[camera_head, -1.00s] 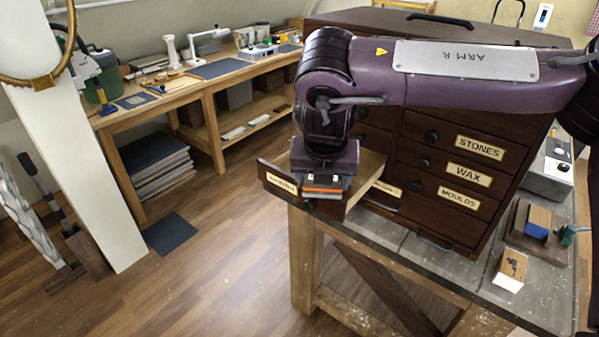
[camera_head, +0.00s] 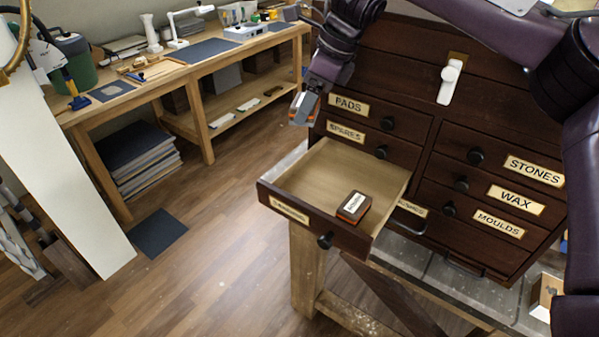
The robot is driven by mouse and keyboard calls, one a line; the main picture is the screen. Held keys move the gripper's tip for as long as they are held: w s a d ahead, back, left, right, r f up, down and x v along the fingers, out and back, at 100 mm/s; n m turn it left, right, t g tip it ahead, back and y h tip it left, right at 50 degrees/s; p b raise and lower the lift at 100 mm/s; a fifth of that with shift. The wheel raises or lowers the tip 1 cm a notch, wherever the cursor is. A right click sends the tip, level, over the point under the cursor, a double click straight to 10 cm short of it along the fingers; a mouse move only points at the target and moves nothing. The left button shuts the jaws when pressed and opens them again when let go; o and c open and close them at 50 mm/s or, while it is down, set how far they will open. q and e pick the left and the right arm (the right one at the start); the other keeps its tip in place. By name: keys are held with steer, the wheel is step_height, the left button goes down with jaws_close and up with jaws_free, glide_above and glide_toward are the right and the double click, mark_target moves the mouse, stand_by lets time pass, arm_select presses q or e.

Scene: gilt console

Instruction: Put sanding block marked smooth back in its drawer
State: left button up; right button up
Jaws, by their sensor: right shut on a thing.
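An open drawer (camera_head: 284,186) sticks out of the dark wooden cabinet, and its front label is too small to read. Inside, towards its right side, lies an orange-red sanding block (camera_head: 354,207) with a dark top and a white tag; I cannot read the tag. My right gripper (camera_head: 303,107) is above and behind the open drawer, left of the PADS label. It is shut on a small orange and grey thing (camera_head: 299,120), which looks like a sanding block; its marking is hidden. My left gripper is not in view.
The cabinet's other drawers, PADS (camera_head: 348,105), SPARES (camera_head: 345,131), STONES (camera_head: 534,170), WAX (camera_head: 516,200) and MOULDS (camera_head: 499,222), are shut. A white device (camera_head: 450,82) hangs on the cabinet. A workbench (camera_head: 190,92) stands behind left.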

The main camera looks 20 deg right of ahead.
steer(key=f, duration=0.1)
steer(key=s+f, duration=0.1)
steer(key=s+f+b, duration=0.1)
steer(key=shift+s+d+f, duration=0.15)
steer(key=shift+s+f, duration=0.1)
steer(key=shift+f, duration=0.1)
step_height(320, 180, down, 4)
steer(key=s, duration=0.2)
glide_above(305, 191)
steer(key=d, duration=0.1)
steer(key=f, duration=0.3)
steer(key=f+b, duration=0.1)
steer(key=shift+s+f, duration=0.3)
steer(key=shift+s, duration=0.1)
step_height(305, 191, down, 2)
steer(key=shift+w+d+f, duration=0.1)
steer(key=shift+f, duration=0.05)
step_height(305, 191, down, 4)
steer(key=shift+r, duration=0.15)
steer(key=o, duration=0.8)
steer(key=shift+o, duration=0.8)
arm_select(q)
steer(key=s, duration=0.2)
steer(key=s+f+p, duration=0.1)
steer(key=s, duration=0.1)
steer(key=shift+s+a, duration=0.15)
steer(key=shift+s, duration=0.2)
arm_select(e)
steer(key=v, duration=1.2)
